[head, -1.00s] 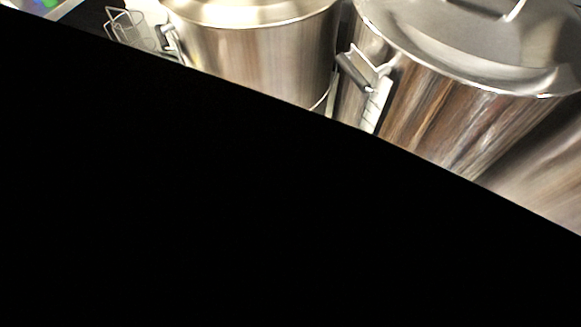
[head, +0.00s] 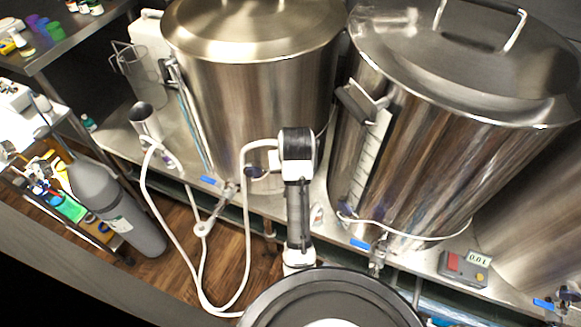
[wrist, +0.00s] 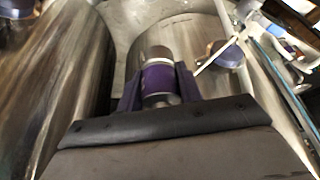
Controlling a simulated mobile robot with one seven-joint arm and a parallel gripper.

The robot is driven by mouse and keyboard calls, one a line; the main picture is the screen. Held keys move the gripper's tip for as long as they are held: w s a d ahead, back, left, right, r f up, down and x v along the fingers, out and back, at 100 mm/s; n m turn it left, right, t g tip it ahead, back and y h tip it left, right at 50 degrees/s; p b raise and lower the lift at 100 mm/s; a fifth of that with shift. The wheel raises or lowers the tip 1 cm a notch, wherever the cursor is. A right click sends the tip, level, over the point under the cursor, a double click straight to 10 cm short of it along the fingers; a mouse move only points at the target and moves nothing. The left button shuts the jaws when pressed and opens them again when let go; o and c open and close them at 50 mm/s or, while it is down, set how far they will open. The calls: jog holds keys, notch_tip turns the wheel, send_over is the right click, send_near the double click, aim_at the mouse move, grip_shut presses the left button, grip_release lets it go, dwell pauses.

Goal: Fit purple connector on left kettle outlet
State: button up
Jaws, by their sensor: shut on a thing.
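The left kettle (head: 255,100) is a tall steel pot with a lid. Its outlet valve (head: 225,190) juts from its lower front, with a blue tag beside it. My gripper (wrist: 160,85) is shut on the purple connector (wrist: 160,78), a silver cylinder with a purple band, held between purple fingers. In the head view my arm reaches up before the left kettle's right side, the gripper right of the valve; the connector is too small to make out there. A rounded silver and purple-blue part (wrist: 226,53) shows right of the connector in the wrist view, apart from it.
The right kettle (head: 440,150) stands close by on the same steel shelf. A white hose (head: 190,280) loops down in front of the shelf. A grey gas cylinder (head: 115,205) stands at left. A red-and-grey display box (head: 465,268) sits at right.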

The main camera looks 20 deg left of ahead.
jog(key=shift+r+p, duration=2.3)
jog(key=shift+p, duration=0.25)
jog(key=shift+f, duration=0.1)
